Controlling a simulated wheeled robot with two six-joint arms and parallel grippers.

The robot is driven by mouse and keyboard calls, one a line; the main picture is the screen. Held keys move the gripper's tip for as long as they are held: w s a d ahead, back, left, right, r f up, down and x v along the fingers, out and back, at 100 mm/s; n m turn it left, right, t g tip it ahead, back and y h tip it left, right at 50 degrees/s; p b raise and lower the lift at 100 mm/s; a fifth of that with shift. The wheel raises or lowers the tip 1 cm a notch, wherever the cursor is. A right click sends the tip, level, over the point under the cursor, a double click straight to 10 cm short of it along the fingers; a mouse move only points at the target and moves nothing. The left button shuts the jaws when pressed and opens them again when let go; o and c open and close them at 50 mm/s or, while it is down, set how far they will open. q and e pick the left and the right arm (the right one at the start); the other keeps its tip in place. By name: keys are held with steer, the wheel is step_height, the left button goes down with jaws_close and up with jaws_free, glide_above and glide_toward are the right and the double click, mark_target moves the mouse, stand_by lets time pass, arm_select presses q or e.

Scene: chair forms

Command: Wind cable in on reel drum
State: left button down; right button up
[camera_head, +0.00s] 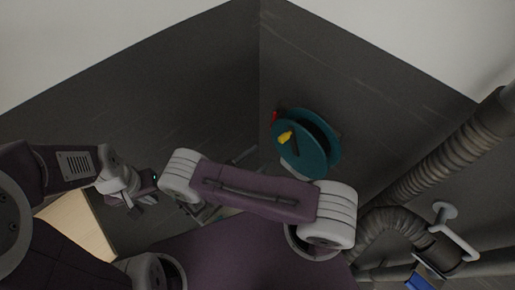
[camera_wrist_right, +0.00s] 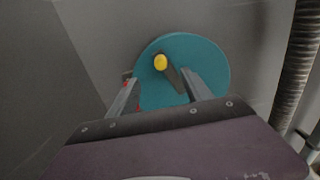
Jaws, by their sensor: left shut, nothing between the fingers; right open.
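The teal reel drum (camera_head: 302,158) is mounted by the dark wall, near the corner. A yellow knob (camera_head: 285,137) on a dark crank arm sits on its face. In the right wrist view the drum (camera_wrist_right: 212,75) fills the upper middle, with the yellow knob (camera_wrist_right: 160,62) near its top. My right gripper (camera_wrist_right: 159,78) is open, its fingers pointing at the drum to either side of the crank below the knob; contact cannot be told. In the head view my right arm largely hides it. My left gripper (camera_head: 146,204) is shut and empty, well left of the drum. No cable can be made out.
A small red part (camera_head: 274,117) shows at the drum's left edge. Thick ribbed hoses (camera_head: 430,160) and a pale bent handle (camera_head: 456,232) stand to the right. A blue object (camera_head: 418,283) is at the bottom right. A beige panel (camera_head: 75,222) lies at the left.

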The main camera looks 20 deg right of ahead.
mark_target(280, 141)
steer(key=p+x, duration=0.2)
steer(key=x, duration=0.4)
steer(key=shift+d+r, duration=0.15)
steer(key=shift+r, duration=0.05)
steer(key=x, duration=0.4)
steer(key=shift+w+d+f, duration=0.1)
steer(key=shift+d+f, duration=0.15)
steer(key=shift+d, duration=0.1)
steer(key=shift+w+d, duration=0.25)
steer(key=shift+d, duration=0.25)
steer(key=shift+c, duration=0.4)
steer(key=c, duration=1.1)
